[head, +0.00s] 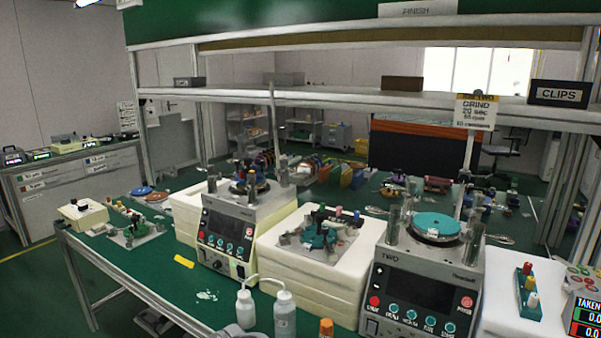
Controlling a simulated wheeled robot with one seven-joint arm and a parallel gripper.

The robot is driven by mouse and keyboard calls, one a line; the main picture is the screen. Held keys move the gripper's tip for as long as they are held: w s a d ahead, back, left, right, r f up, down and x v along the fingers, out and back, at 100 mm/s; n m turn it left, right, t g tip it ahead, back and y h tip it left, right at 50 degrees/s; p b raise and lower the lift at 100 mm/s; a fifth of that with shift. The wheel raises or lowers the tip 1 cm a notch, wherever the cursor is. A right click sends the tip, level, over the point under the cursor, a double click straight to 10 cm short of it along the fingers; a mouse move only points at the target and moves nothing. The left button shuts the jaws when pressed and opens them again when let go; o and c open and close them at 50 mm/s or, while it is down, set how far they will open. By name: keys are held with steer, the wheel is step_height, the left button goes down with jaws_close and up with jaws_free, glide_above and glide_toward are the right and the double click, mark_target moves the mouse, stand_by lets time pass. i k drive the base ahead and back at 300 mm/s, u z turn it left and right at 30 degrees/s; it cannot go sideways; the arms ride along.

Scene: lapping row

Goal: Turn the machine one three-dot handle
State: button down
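A grey lapping machine (240,218) stands left of centre on the green bench. It has a dark front screen, a row of small knobs below it, and a round plate (249,187) with posts on top. I cannot read its label or make out three-dot marks or a certain handle on it. A second, nearer machine (423,278) at right reads "TWO", with a turquoise round plate (437,226) on top. My gripper is not in view.
White foam blocks (315,285) stand between the machines, with a fixture (317,238) on top. Two white wash bottles (285,315) stand in front. A shelf (360,102) crosses above the bench. Another fixture (135,232) lies at left. The front-left bench is mostly clear.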

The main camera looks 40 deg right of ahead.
mark_target(284, 168)
steer(key=u, duration=0.65)
steer(key=i, duration=1.3)
steer(key=z, duration=0.4)
